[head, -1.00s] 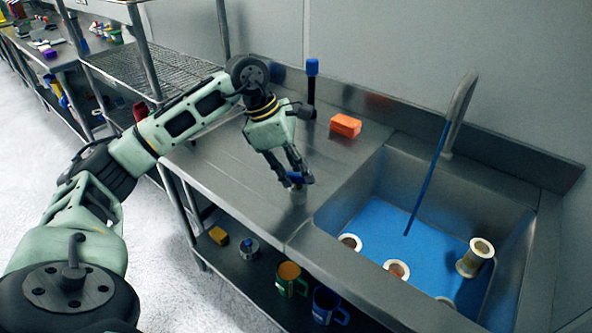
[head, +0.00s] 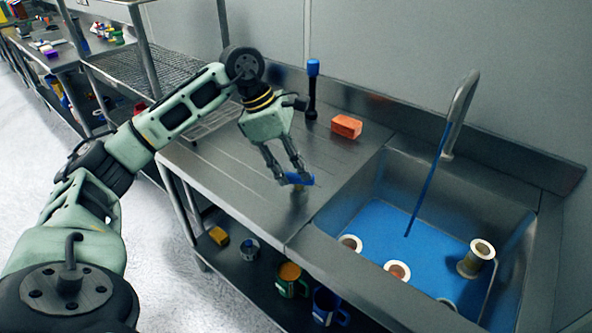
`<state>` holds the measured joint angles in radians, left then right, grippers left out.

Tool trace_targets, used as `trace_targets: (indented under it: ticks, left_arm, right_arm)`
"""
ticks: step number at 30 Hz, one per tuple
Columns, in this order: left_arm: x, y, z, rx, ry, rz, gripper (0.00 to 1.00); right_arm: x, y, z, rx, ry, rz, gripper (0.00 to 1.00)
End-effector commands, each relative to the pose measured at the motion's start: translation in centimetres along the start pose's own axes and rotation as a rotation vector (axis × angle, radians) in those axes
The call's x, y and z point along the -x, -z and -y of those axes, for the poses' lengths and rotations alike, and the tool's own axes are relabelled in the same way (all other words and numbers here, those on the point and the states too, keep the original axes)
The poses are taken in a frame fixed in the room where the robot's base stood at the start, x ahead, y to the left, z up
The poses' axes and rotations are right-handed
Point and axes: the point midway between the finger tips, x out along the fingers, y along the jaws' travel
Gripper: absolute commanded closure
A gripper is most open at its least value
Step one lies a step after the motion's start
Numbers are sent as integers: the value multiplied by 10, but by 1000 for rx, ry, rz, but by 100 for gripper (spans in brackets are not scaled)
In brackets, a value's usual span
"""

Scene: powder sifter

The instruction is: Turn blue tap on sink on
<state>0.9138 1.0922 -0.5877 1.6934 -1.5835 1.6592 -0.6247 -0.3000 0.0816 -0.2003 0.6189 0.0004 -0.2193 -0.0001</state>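The blue tap (head: 299,179) is a small blue handle at the front edge of the steel counter, left of the sink (head: 329,238). My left gripper (head: 294,180) points down at it. Its two fingers are spread, one at each side of the blue handle; whether they touch it I cannot tell. The curved spout (head: 460,105) stands at the back of the sink, with a thin blue stream (head: 428,182) running down from it. Blue liquid (head: 385,222) covers the sink floor. My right gripper is not in view.
Several pale spool-like pieces (head: 476,258) are in the sink. An orange-red block (head: 346,126) and a blue-topped dark upright object (head: 312,90) are on the counter. Mugs (head: 291,280) and a yellow block (head: 219,236) are on the shelf below. A wire rack (head: 152,72) stands left.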

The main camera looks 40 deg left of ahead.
Motion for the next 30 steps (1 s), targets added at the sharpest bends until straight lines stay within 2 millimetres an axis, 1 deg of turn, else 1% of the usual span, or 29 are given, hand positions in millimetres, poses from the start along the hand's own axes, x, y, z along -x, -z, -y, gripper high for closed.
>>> trace_targets:
  ticks: [1,6,9,13,18,30]
  left_arm:
    - [12,0,-2,1,-6,2,68]
    - [50,0,-2,1,-6,2,68]
    - [69,0,-1,1,-6,3,68]
    - [87,0,-1,1,-4,1,68]
    - [98,0,0,0,-2,0,68]
    - [98,0,0,1,-1,0,68]
  right_arm:
    - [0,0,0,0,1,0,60]
    - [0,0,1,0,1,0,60]
    - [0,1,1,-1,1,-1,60]
    - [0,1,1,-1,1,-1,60]
    - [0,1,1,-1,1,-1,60]
    - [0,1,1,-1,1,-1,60]
